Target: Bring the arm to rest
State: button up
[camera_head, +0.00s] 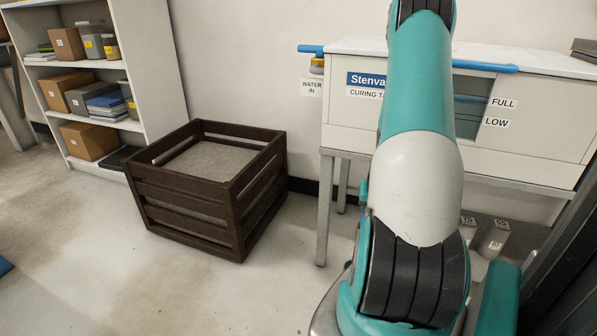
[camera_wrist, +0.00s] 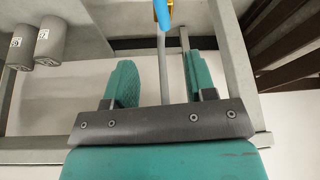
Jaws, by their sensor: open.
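My arm (camera_head: 418,90) rises in the head view in front of the curing tank, its teal and white links bent upward. The arm's upper end leaves the top of the picture, and my gripper is not visible there. In the wrist view my gripper (camera_wrist: 160,85) shows two teal fingers standing well apart. Nothing is held between them. Behind the gap a grey pipe or hose with a blue upper part (camera_wrist: 162,14) shows beyond the fingers.
The curing tank (camera_head: 350,115) stands on a metal-legged table close behind my arm. Grey cylinders (camera_wrist: 48,42) sit on a low shelf beneath. A dark slatted crate (camera_head: 190,215) stands on the floor at left, near a white shelf unit (camera_head: 150,60). Floor at front left is clear.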

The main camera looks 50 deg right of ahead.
jog(key=w+a+r+n+t+y, duration=0.2)
jog(key=w+a+r+n, duration=0.1)
jog(key=w+a+r, duration=0.55)
jog(key=w+a+r+n+y, duration=0.1)
jog(key=w+a+r+n, duration=0.15)
jog(key=a, duration=0.55)
jog(key=w+a+r+n+y, duration=0.1)
jog(key=w+a+r+n, duration=0.2)
jog(key=a, duration=0.5)
jog(key=w+a+r+n+y, duration=0.2)
jog(key=a+r, duration=0.2)
jog(key=a, duration=0.4)
jog(key=s+a+r+n+g+y, duration=0.15)
jog(key=s+a+r+n, duration=0.3)
jog(key=s+a, duration=0.45)
jog(key=s+a+r+n+g+y, duration=0.1)
jog(key=s+a+r+n+g, duration=0.3)
jog(key=s+a, duration=0.55)
notch_tip(320, 180, up, 35)
jog(key=w+a+t+p, duration=0.1)
jog(key=w+p, duration=0.1)
jog(key=p, duration=3.3)
jog(key=shift+w+f, duration=0.15)
jog(key=shift+w, duration=0.15)
jog(key=shift+t+h, duration=0.25)
